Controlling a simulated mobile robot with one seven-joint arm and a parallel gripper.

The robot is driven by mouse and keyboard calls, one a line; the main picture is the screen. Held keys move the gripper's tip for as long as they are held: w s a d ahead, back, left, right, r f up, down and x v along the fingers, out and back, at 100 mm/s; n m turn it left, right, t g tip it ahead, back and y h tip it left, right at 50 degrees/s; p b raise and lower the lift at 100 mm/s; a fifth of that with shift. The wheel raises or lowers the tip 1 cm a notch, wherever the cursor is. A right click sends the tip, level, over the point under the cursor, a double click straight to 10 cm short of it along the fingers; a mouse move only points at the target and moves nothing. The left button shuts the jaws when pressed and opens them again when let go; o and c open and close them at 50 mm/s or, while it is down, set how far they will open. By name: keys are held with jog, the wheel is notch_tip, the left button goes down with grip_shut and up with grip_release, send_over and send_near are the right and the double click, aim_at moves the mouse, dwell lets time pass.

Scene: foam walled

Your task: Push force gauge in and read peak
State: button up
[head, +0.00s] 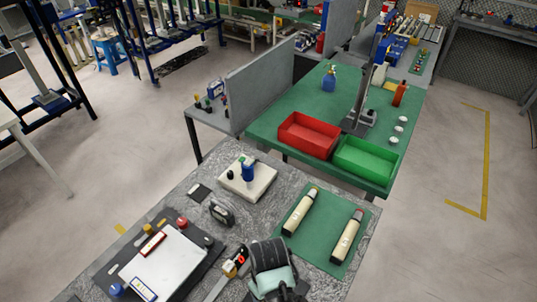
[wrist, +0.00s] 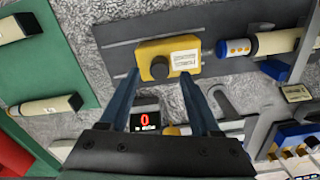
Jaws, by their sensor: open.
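A small black display (wrist: 145,119) shows a red 0 between my fingers, closer to the palm. I cannot tell for sure which of these parts belong to the force gauge. Contact cannot be told. In the head view, my dark arm end (head: 270,262) partly hides this spot.
A green mat (head: 319,222) with two cream cylinders lies to the right. A white panel (head: 165,265) is at left. A white block (head: 262,186) with a blue bottle stands behind. Red (head: 307,134) and green (head: 366,160) trays sit on the farther green table.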

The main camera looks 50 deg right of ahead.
jog(key=shift+f, duration=1.15)
grip_shut()
